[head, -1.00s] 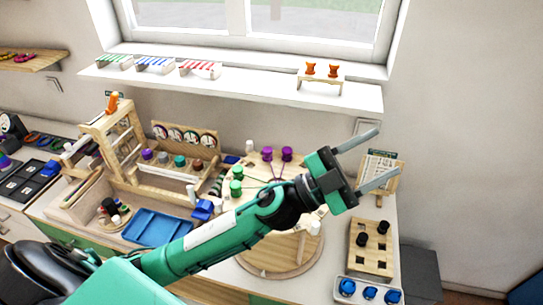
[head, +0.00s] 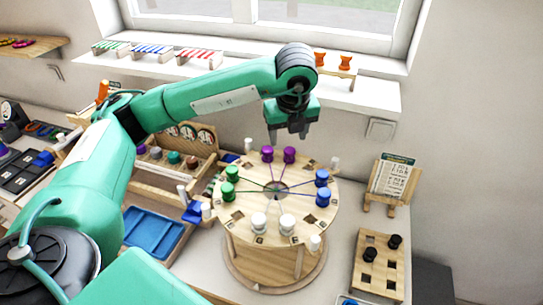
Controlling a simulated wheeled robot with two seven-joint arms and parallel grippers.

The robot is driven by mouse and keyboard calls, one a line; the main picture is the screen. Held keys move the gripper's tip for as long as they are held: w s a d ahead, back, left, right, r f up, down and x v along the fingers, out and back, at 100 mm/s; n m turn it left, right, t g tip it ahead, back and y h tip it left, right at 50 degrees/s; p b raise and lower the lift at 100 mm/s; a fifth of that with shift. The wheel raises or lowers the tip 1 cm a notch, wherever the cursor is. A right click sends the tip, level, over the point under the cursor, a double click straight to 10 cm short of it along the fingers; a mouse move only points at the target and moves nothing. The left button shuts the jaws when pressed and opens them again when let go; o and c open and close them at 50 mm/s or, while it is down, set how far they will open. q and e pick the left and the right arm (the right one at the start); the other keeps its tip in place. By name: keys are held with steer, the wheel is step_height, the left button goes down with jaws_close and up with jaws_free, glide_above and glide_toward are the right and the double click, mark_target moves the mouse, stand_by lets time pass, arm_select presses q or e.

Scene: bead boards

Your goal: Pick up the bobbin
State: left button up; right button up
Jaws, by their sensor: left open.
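A round wooden bead board (head: 262,207) on a wooden stand carries pairs of bobbins around its rim. Two purple bobbins, a left one (head: 267,154) and a right one (head: 289,155), stand at the back. Two green bobbins (head: 230,182) are at the left, two blue bobbins (head: 322,188) at the right, and two white bobbins (head: 273,224) at the front. Dark strings run to the centre. My left gripper (head: 288,139) is open and empty, pointing down just above and behind the purple bobbins. I cannot tell its exact height. My right gripper is out of view.
A wooden block (head: 376,278) with black bobbins and a card stand (head: 392,185) are at the right. Orange bobbins (head: 345,62) stand on the window shelf. A blue tray (head: 153,234) and a wooden rack lie left, partly behind my arm.

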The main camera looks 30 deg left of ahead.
mark_target(267, 149)
arm_select(q)
steer(key=shift+n+y, duration=0.7)
steer(key=shift+y, duration=0.1)
steer(key=a+f, duration=0.2)
steer(key=w+a+f, duration=0.1)
steer(key=a+f, duration=0.1)
steer(key=w+a+f, duration=0.1)
steer(key=a+f, duration=0.1)
steer(key=shift+w+a, duration=0.15)
steer(key=shift+a, duration=0.05)
steer(key=shift+a+f+p, duration=0.2)
steer(key=shift+f+p, duration=0.2)
steer(key=shift+p, duration=0.2)
steer(key=p+x, duration=0.1)
steer(key=x, duration=0.2)
steer(key=shift+a+f+p, duration=0.1)
steer(key=shift+a+p, duration=0.05)
steer(key=shift+p, duration=0.25)
steer(key=shift+w+a+f, duration=0.1)
steer(key=shift+a+f, duration=0.05)
steer(key=shift+f, duration=0.35)
steer(key=c, duration=1.1)
